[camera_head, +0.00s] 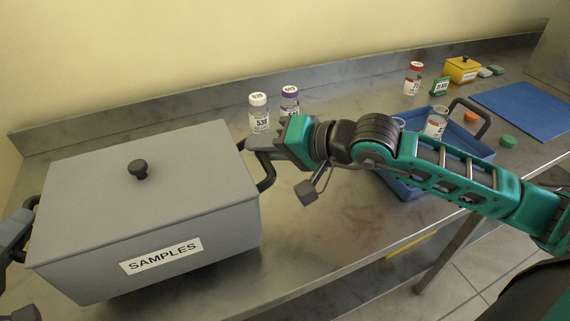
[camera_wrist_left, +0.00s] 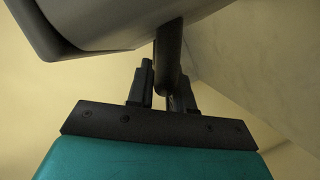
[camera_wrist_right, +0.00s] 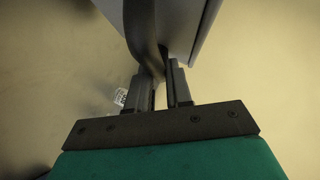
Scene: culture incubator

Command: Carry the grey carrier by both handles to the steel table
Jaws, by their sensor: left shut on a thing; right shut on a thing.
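The grey carrier (camera_head: 90,195) has a lid with a dark knob and a "SAMPLES" label, and fills the left of the head view. Its black right handle (camera_head: 267,172) is in my right gripper (camera_head: 262,146), which is shut on it; the right wrist view shows the handle (camera_wrist_right: 148,35) between the fingers. My left gripper (camera_head: 14,235) is at the left edge, shut on the other handle, which the left wrist view shows between the fingers (camera_wrist_left: 168,60). The carrier looks roughly level over the steel table (camera_head: 340,235); I cannot tell whether it touches it.
Two vials, white-capped (camera_head: 258,113) and purple-capped (camera_head: 290,102), stand behind the carrier. A blue tray (camera_head: 405,188) with a handle and a vial is partly behind my right arm. A red-capped vial (camera_head: 413,79), yellow box (camera_head: 462,70) and blue mat (camera_head: 525,110) are farther right.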

